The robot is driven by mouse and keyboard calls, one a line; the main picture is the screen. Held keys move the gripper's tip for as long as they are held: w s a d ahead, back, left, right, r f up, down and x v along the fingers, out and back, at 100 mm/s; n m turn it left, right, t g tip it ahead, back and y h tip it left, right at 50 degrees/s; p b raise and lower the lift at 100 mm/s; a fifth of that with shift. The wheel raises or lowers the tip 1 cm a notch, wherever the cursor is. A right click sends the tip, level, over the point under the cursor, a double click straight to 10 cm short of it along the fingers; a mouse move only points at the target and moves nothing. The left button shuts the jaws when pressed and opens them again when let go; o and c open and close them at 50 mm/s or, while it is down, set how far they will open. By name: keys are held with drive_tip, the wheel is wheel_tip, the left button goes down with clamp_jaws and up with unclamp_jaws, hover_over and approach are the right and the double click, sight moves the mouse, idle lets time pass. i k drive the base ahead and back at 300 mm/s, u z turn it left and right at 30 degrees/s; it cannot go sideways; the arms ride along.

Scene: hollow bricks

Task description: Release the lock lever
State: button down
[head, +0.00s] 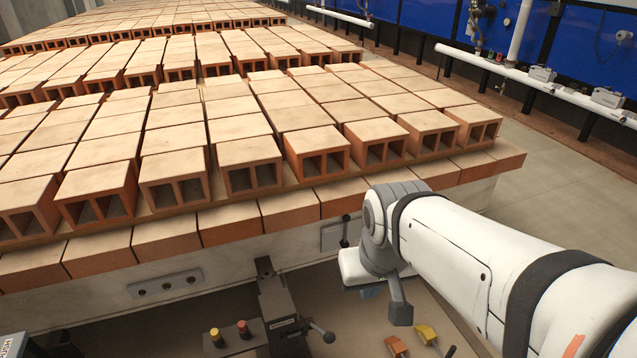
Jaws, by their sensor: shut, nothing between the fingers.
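A dark metal upright (275,300) stands below the brick stack, with a ball-ended lever (316,330) sticking out to its lower right. A smaller black lever (346,230) with a round knob stands on a grey plate (331,237) on the pale side below the bricks. I cannot tell which of the two is the lock lever. My gripper (401,312) hangs down at the end of my white arm, shut and empty. It appears right of both levers and apart from them. Its fingertips are hard to make out.
Rows of hollow bricks (318,141) fill the upper left and middle. A yellow and a red button (243,329) sit left of the upright. An orange (397,346) and a yellow piece (427,334) lie low, near my arm. Open floor (560,205) shows at right.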

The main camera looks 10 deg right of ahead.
sight(344, 244)
drive_tip(key=u, duration=0.05)
drive_tip(key=i, duration=1)
drive_tip(key=z, duration=0.05)
